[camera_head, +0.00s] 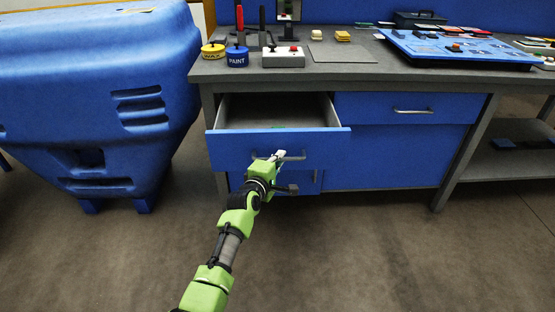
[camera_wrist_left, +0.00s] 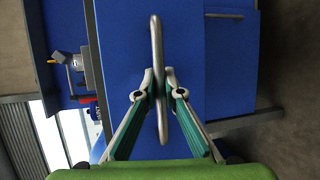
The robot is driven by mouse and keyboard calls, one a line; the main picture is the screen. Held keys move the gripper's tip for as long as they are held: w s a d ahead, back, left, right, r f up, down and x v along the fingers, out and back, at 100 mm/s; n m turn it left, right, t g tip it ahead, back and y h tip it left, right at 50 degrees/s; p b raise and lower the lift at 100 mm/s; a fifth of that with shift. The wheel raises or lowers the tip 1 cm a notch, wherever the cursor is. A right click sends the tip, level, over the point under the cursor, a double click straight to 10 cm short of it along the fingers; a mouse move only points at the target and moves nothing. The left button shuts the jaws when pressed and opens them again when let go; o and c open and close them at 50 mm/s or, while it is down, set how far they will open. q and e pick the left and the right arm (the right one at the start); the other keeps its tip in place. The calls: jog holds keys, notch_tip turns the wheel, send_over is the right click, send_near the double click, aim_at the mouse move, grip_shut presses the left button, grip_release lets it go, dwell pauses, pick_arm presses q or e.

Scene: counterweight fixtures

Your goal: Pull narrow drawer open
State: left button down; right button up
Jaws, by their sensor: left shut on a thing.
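The narrow blue drawer (camera_head: 230,148) sits at the left of the workbench and stands partly out, its grey inside showing. Its metal bar handle (camera_head: 298,157) is on the front face. My left gripper (camera_head: 279,156) is at the handle, the green arm reaching up from the lower middle. In the left wrist view the curved handle (camera_wrist_left: 156,40) passes between the fingertips of my left gripper (camera_wrist_left: 159,92), which are closed on it. The drawer front (camera_wrist_left: 205,50) fills the middle behind it. My right gripper is in neither view.
A large blue bin (camera_head: 90,90) stands left of the bench. A wider drawer (camera_head: 400,108) to the right is shut. The bench top holds a yellow tin (camera_head: 213,50), a blue paint tin (camera_head: 237,57) and a blue board (camera_head: 455,47). The floor in front is clear.

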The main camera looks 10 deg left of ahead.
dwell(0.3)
pick_arm(q)
jog(key=c, duration=2.4)
grip_release()
jog(key=v, duration=1.2)
jog(key=shift+f, duration=0.1)
